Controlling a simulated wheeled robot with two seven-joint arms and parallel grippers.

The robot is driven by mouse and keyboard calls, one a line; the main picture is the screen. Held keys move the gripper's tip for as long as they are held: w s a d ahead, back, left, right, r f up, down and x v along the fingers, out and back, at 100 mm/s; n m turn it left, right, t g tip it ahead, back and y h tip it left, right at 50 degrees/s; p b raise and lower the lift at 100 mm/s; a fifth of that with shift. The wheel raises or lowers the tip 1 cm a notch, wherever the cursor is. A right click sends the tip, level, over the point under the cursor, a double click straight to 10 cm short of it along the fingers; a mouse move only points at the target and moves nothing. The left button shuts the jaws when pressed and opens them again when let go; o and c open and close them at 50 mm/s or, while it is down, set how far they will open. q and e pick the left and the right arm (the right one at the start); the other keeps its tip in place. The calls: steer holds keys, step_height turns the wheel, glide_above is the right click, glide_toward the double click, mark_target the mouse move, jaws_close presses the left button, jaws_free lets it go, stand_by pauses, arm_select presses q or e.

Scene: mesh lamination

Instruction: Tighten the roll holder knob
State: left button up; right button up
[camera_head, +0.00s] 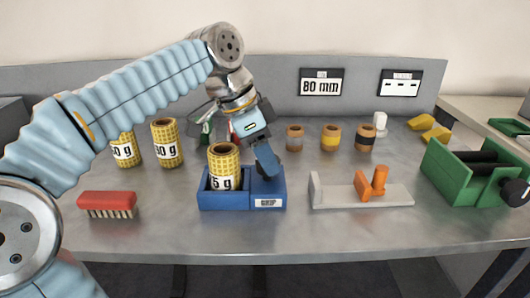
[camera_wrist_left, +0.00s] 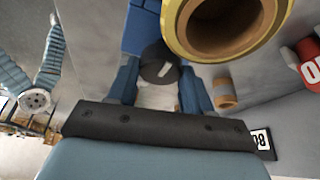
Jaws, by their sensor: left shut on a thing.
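The blue roll holder (camera_head: 242,202) stands on the grey table in the head view, with a yellow mesh roll (camera_head: 224,160) upright in its left part. Its dark round knob with a white mark (camera_wrist_left: 157,68) shows in the left wrist view, at the holder's right part. My left gripper (camera_head: 267,168) reaches down from above onto that part, and its two blue fingers stand on either side of the knob, shut on it. In the head view the fingers mostly hide the knob. My right gripper is not in view.
Two more yellow rolls (camera_head: 166,143) stand behind left, and several small brown rolls (camera_head: 330,138) behind right. A red brush (camera_head: 108,204) lies at left. A grey stand with an orange part (camera_head: 362,194) and a green device (camera_head: 465,172) are at right. The table's front strip is clear.

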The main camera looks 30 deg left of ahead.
arm_select(q)
steer(key=o, duration=1)
steer(key=shift+o, duration=0.2)
steer(key=v, duration=1.4)
steer(key=shift+f, duration=0.15)
